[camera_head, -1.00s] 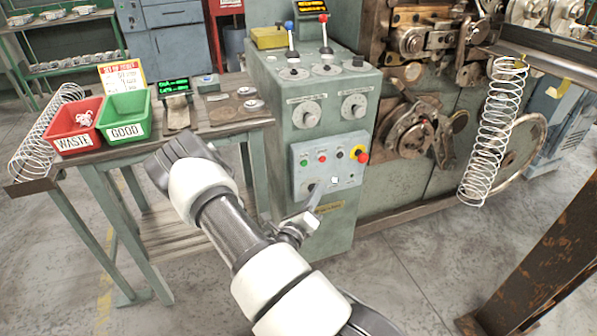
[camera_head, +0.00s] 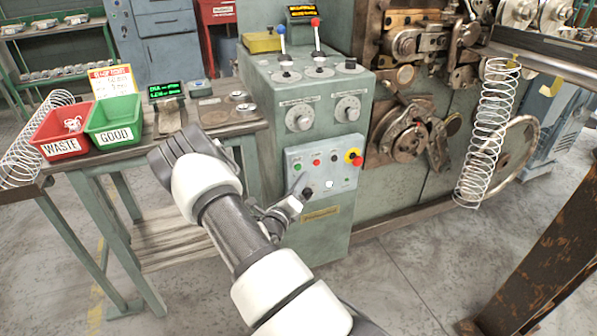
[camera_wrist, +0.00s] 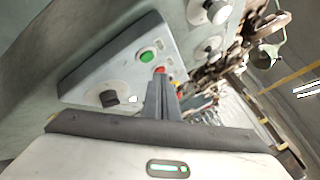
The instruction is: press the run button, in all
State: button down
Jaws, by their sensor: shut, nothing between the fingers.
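The light grey control panel (camera_head: 343,176) is on the front of the green machine cabinet. Its green button (camera_head: 297,167), likely the run button though its label is unreadable, is at the upper left and also shows in the wrist view (camera_wrist: 147,56). A red button (camera_wrist: 160,70) sits beside it, just beyond my fingertips in the wrist picture. My gripper (camera_head: 301,184) is shut and empty, in front of the panel's left part, below the green button. Its fingers (camera_wrist: 160,82) hide part of the panel in the wrist view. I cannot tell whether they touch it.
The panel also has a yellow-backed red knob (camera_head: 355,158), a white button (camera_head: 329,183) and a black knob (camera_wrist: 108,98). The table with waste (camera_head: 62,146) and good (camera_head: 114,133) bins stands left. A hanging coil spring (camera_head: 488,135) is at right.

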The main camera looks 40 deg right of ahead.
jog(key=shift+w+d, duration=0.15)
jog(key=shift+w, duration=0.55)
jog(key=shift+w, duration=0.15)
dwell(1.5)
jog(key=shift+w+d, duration=0.15)
jog(key=shift+w, duration=0.1)
jog(key=shift+w, duration=0.4)
dwell(0.6)
jog(key=shift+s+r, duration=0.1)
jog(key=shift+s, duration=0.7)
jog(key=shift+s+a+p, duration=0.25)
jog(key=shift+s+p, duration=0.15)
jog(key=shift+s, duration=0.4)
jog(key=shift+s+a+p, duration=0.25)
jog(key=shift+s+p, duration=0.2)
jog(key=shift+s, duration=0.4)
jog(key=shift+s+a+p, duration=0.25)
jog(key=shift+s+p, duration=0.15)
jog(key=shift+s, duration=0.4)
